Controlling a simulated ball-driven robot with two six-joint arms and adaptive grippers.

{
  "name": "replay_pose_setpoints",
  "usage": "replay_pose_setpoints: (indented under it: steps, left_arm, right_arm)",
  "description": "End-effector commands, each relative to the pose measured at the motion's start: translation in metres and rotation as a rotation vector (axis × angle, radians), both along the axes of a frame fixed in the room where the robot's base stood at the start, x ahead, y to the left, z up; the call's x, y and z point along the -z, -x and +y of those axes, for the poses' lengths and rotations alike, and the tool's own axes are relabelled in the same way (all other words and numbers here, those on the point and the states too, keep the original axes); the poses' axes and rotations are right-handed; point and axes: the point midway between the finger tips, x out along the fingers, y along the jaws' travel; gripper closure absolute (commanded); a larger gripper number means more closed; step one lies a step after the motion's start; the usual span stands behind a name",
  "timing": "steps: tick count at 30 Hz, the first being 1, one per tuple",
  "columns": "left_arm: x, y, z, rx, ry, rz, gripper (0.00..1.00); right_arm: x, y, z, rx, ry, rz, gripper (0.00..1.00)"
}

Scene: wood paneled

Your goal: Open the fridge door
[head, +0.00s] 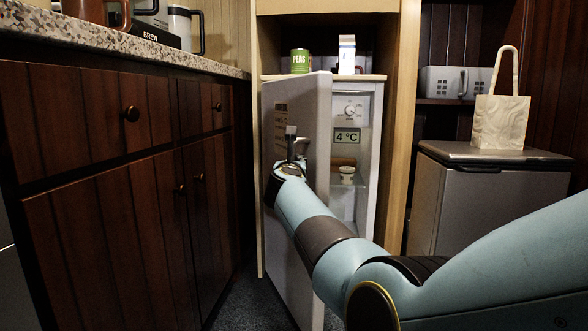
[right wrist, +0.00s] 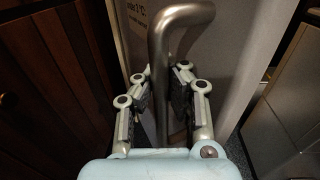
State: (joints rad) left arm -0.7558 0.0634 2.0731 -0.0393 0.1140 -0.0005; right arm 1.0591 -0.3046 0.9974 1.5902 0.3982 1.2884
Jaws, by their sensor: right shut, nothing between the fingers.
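The white fridge door (head: 282,245) is partly open, swung out from its left side. Its lit inside (head: 350,125) shows to the right of it, with a dial and a "4 °C" display. My right gripper (head: 292,143) is at the door's front face by the handle. In the right wrist view the bent metal handle (right wrist: 162,60) runs down between the two sides of the right gripper (right wrist: 161,88). The gripper is shut with nothing held in it. Whether it touches the handle is hard to tell. My left gripper is not in view.
Dark wooden cabinets (head: 110,220) under a speckled counter (head: 75,40) stand close on the left. A wooden frame (head: 402,120) surrounds the fridge. A grey bin (head: 480,200) with a bag (head: 500,122) on it stands at the right. Dark floor lies in front.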

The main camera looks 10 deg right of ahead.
Motion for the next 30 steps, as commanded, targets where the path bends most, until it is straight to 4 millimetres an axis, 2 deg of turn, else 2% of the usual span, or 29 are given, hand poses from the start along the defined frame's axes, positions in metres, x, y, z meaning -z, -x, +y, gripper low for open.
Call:
replay_pose_setpoints:
  steps: [1, 5, 14, 15, 24, 30]
  left_arm:
    - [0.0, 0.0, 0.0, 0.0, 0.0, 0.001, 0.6]
    - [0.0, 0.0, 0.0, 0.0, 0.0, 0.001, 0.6]
    - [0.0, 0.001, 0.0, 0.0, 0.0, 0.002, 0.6]
    - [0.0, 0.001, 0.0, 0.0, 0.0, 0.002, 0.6]
    - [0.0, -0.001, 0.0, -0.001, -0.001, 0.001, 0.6]
    - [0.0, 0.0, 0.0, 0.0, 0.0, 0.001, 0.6]
  right_arm:
    - [0.013, 0.004, -0.002, 0.011, -0.001, 0.019, 1.0]
    - [0.013, 0.004, -0.002, 0.011, -0.002, 0.019, 1.0]
    - [0.009, 0.003, -0.002, 0.008, -0.002, 0.013, 0.63]
    - [0.008, 0.003, -0.001, 0.007, -0.002, 0.013, 0.62]
    - [0.003, 0.002, -0.001, 0.007, -0.002, 0.009, 0.62]
    - [-0.025, 0.003, -0.002, 0.008, -0.005, 0.005, 0.62]
